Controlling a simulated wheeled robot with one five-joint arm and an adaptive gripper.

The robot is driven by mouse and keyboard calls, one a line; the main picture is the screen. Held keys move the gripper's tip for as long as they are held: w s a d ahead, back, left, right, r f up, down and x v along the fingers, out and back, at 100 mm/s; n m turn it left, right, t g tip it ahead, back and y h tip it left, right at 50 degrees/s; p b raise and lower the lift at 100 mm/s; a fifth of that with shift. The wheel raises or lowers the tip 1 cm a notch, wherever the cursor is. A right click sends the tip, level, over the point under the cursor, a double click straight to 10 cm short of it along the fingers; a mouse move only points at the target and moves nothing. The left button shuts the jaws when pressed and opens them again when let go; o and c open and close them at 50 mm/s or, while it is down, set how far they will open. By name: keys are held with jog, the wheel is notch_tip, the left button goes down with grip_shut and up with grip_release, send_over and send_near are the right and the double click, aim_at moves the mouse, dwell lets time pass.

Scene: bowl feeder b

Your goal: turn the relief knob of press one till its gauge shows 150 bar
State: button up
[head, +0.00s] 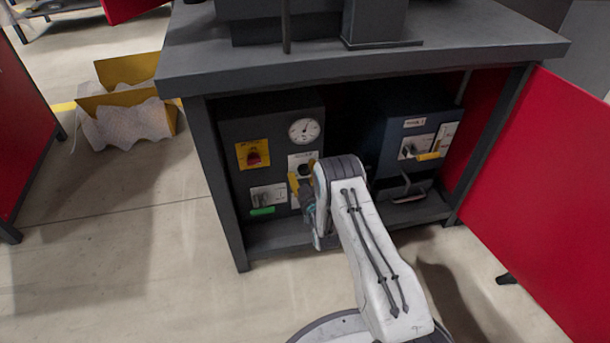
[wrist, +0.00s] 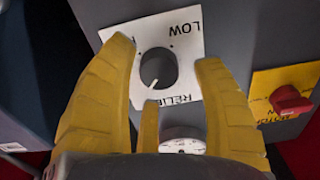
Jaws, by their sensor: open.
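The relief knob (wrist: 158,68) is a dark round knob on a white plate marked LOW and RELIEF in the wrist view, which shows it upside down. In the head view the knob's plate (head: 302,163) is partly hidden by my gripper. The gauge (head: 304,130) is a white round dial above the plate; its needle is seen but the figures are too small to read. My gripper (head: 303,183) has yellow fingers, open and empty. In the wrist view its fingers (wrist: 160,85) spread to both sides of the knob, apparently short of it; contact cannot be told.
A red switch on a yellow plate (head: 253,154) is left of the knob. A green-tipped lever (head: 262,211) is below it. A second dark unit (head: 412,140) stands right. The bench top (head: 350,65) overhangs, and a red door (head: 545,190) stands open right.

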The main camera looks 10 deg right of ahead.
jog(key=shift+w, duration=0.35)
jog(key=shift+c, duration=0.4)
jog(key=shift+r, duration=0.15)
jog(key=c, duration=1.1)
jog(key=shift+c, duration=0.2)
